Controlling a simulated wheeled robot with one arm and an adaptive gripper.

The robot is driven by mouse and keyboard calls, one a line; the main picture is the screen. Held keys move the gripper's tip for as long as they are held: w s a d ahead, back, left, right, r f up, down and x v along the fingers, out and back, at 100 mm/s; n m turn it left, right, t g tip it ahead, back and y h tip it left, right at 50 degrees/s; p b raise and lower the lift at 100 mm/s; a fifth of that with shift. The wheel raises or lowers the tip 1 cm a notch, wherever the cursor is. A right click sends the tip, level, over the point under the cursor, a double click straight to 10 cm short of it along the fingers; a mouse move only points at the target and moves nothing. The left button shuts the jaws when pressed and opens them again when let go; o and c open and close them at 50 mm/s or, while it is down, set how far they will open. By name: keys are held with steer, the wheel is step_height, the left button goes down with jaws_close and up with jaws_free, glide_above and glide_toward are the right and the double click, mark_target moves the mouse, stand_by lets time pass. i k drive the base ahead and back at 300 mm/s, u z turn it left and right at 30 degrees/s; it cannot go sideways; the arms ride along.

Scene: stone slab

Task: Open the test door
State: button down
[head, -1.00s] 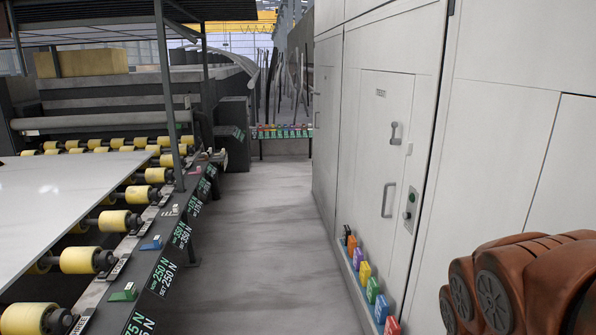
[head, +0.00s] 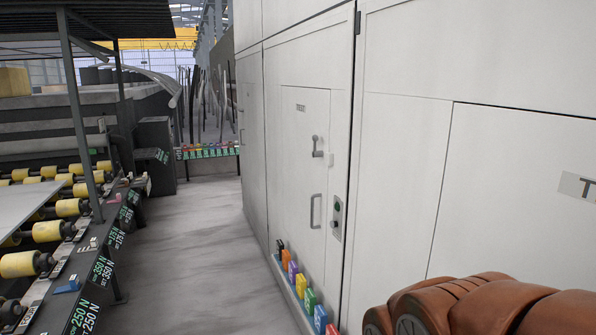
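The test door (head: 297,165) is a pale panel set in a tall white cabinet wall, ahead and right of centre. A small label reading "TEST" (head: 300,107) sits near its top. It has a lever latch (head: 317,147) and, below that, a vertical pull handle (head: 316,211). The door looks shut, flush with the wall. My brown arm shows at the bottom right, in front of the cabinet. My gripper is not in view.
A row of coloured blocks (head: 309,301) lines a ledge at the cabinet's foot. A roller conveyor with yellow rollers (head: 45,232) and a pale slab (head: 28,212) runs along the left. The grey floor aisle (head: 190,250) between them is clear. A rack of coloured items (head: 208,151) stands at the far end.

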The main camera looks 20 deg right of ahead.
mark_target(307, 111)
steer(key=u, duration=0.5)
steer(key=k, duration=0.6)
steer(key=u, duration=0.75)
steer(key=i, duration=1.2)
steer(key=z, duration=0.25)
steer(key=i, duration=1.85)
steer(key=z, duration=1.8)
steer(key=i, duration=1)
steer(key=u, duration=0.75)
steer(key=k, duration=0.5)
steer(key=u, duration=0.15)
